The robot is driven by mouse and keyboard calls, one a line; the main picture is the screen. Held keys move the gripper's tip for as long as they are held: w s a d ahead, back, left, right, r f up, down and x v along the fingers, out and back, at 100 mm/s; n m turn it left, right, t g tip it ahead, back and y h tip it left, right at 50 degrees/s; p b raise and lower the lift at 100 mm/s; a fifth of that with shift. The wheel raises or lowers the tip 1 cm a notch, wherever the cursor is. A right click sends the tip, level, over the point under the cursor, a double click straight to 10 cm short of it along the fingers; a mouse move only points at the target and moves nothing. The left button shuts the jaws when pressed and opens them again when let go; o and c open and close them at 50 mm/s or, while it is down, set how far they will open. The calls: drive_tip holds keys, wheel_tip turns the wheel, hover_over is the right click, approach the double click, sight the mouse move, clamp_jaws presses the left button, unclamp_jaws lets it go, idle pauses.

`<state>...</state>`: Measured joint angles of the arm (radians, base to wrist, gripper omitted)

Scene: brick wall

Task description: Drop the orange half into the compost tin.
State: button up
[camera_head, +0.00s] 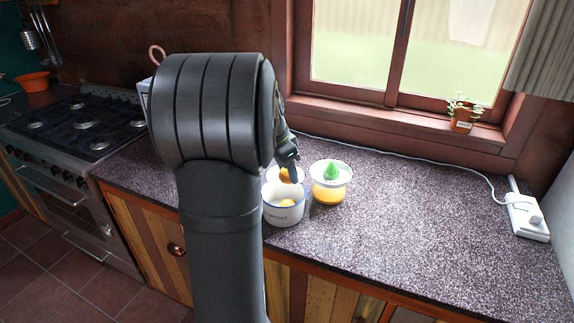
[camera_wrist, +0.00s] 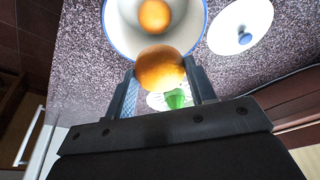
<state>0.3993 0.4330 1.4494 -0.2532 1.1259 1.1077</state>
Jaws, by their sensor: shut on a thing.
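My gripper (camera_wrist: 160,85) is shut on an orange half (camera_wrist: 160,68), with a finger on each side of it. In the head view the held orange half (camera_head: 285,176) hangs just above and behind the compost tin (camera_head: 284,216), a white tin with a blue rim and lettering on its front. In the wrist view the held half overlaps the near rim of the tin (camera_wrist: 122,38). Another orange piece (camera_wrist: 155,15) lies inside the tin. My arm hides part of the area left of the tin.
A juicer (camera_head: 331,190) with a green reamer stands just right of the tin. A power strip (camera_head: 527,217) is at the far right, a potted plant (camera_head: 461,118) on the sill.

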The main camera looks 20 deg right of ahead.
drive_tip(key=o, duration=1.1)
drive_tip(key=shift+o, duration=0.2)
drive_tip(key=w+v, duration=0.1)
drive_tip(key=v, duration=1.6)
drive_tip(key=shift+s+r, duration=0.3)
drive_tip(key=shift+s, duration=0.1)
drive_tip(key=shift+d+f, duration=0.1)
drive_tip(key=x, duration=1.6)
drive_tip(key=shift+d+f, duration=0.1)
drive_tip(key=shift+f, duration=0.15)
drive_tip(key=shift+r, duration=0.65)
drive_tip(key=shift+f, duration=0.1)
